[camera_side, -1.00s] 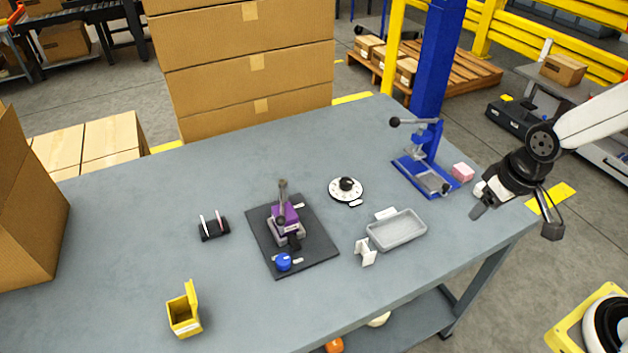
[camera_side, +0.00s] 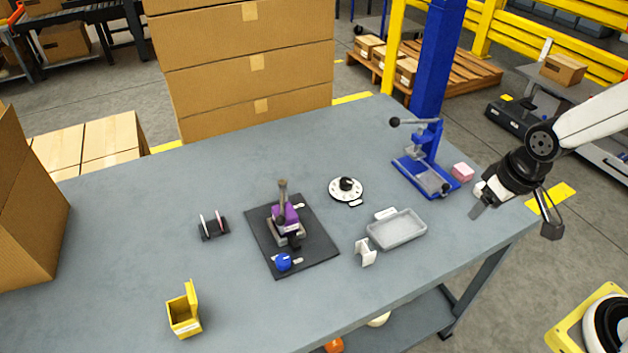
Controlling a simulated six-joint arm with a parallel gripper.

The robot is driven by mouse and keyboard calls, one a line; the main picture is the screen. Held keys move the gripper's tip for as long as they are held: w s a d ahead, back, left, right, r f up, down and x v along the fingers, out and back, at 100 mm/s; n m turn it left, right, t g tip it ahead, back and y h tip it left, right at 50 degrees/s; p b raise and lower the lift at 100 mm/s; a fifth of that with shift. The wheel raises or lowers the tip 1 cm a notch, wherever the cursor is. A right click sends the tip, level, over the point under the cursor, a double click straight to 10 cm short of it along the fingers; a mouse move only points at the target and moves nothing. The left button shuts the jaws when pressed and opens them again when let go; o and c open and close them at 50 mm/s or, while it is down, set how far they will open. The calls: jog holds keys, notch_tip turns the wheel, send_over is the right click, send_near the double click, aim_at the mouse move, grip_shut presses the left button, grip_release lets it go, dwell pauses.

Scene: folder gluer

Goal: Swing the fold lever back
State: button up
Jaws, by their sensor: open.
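A small purple machine (camera_side: 286,216) stands on a black mat (camera_side: 317,254) near the middle of the table. A lever with a brownish grip (camera_side: 283,187) rises nearly upright from it; I take this as the fold lever, but cannot be sure. A blue knob (camera_side: 283,262) sits at the front of the mat.
A blue press (camera_side: 428,165) with a black-knobbed handle stands at the back right, beside a pink block (camera_side: 463,172). A grey tray (camera_side: 397,229), a white stand (camera_side: 365,252) and a round dial (camera_side: 346,189) lie right of the mat. A yellow box (camera_side: 184,314) stands front left.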

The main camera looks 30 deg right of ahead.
jog(key=shift+w, duration=0.1)
jog(key=m+g, duration=0.3)
jog(key=m, duration=0.2)
send_over(280, 218)
jog(key=d, duration=0.1)
notch_tip(280, 218, down, 5)
jog(key=shift+d+r, duration=0.15)
jog(key=shift+a+f, duration=0.2)
jog(key=shift+a, duration=0.45)
jog(key=shift+f, duration=0.1)
jog(key=shift+f, duration=3.8)
